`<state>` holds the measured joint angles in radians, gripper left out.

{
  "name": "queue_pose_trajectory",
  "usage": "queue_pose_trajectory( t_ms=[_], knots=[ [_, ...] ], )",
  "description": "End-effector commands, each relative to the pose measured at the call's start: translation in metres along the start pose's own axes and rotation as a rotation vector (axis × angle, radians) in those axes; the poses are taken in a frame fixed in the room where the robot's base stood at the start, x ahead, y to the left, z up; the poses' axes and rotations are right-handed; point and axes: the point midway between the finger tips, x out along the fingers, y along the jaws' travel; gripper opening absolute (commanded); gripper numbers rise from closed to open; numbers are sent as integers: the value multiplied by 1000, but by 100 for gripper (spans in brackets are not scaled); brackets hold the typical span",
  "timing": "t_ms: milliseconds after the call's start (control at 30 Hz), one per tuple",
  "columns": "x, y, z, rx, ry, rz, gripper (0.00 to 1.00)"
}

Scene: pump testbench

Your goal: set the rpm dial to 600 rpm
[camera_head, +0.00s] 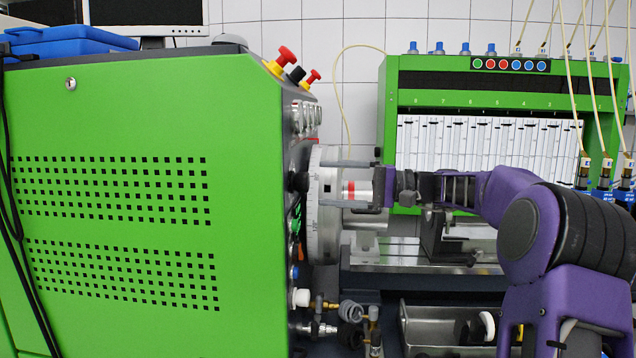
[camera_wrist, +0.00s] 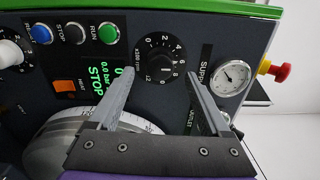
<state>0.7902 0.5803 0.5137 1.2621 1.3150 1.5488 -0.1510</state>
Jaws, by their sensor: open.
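The rpm dial (camera_wrist: 159,58) is a round black knob with a ring of white numbers, on the dark control panel (camera_wrist: 223,44) in the wrist view. A small light mark shows on the knob, but I cannot read its setting surely. My gripper (camera_wrist: 160,72) is open, one finger on each side of the dial's lower part in the picture. I cannot tell whether the tips touch the panel. In the head view my gripper (camera_head: 328,184) points left at the panel, which shows nearly edge-on, so the dial cannot be made out there.
A green display (camera_wrist: 97,78) reading STOP and 0.0 bar lies left of the dial. A pressure gauge (camera_wrist: 233,76) and red emergency knob (camera_wrist: 276,70) are right. Green RUN button (camera_wrist: 107,34) is upper left. A graduated disc (camera_wrist: 62,138) lies below, close to my gripper.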

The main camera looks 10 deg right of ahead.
Motion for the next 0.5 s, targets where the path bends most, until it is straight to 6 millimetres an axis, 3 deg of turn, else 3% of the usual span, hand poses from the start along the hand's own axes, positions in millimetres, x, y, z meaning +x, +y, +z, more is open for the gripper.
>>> queue_pose_trajectory(
  t_ms=[300, 500],
  knots=[
    [-81, -1, -1, 0, 4, -1, 82],
    [-118, -1, 0, 0, 1, -1, 82]
  ],
)
